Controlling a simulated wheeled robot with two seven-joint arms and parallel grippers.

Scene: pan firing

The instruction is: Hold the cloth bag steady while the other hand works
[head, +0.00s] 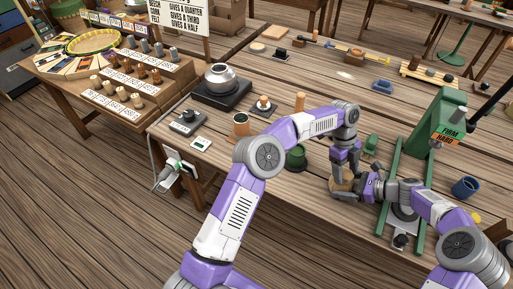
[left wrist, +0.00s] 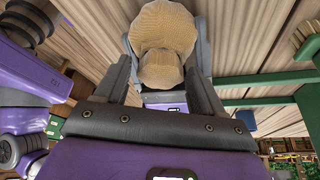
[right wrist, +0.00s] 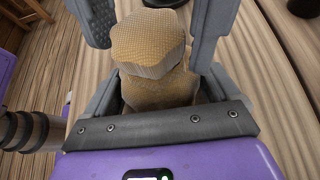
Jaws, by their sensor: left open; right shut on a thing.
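The cloth bag (head: 339,185) is a small tan woven bag with a bulging top, in front of the green press near the table's front edge. My right gripper (head: 347,190) comes in from the right and is shut on the bag. In the right wrist view the bag (right wrist: 155,75) fills the space between the fingers. My left gripper (head: 343,168) points down from above, open, close to the bag. In the left wrist view the bag (left wrist: 163,45) shows between the spread fingers. Both grippers partly hide the bag in the head view.
A green press (head: 447,120) with long rails stands to the right of the grippers. A dark green cup (head: 296,158) is left of them and a blue cup (head: 466,187) is at the right. A hot plate with a metal pot (head: 219,77) stands further left.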

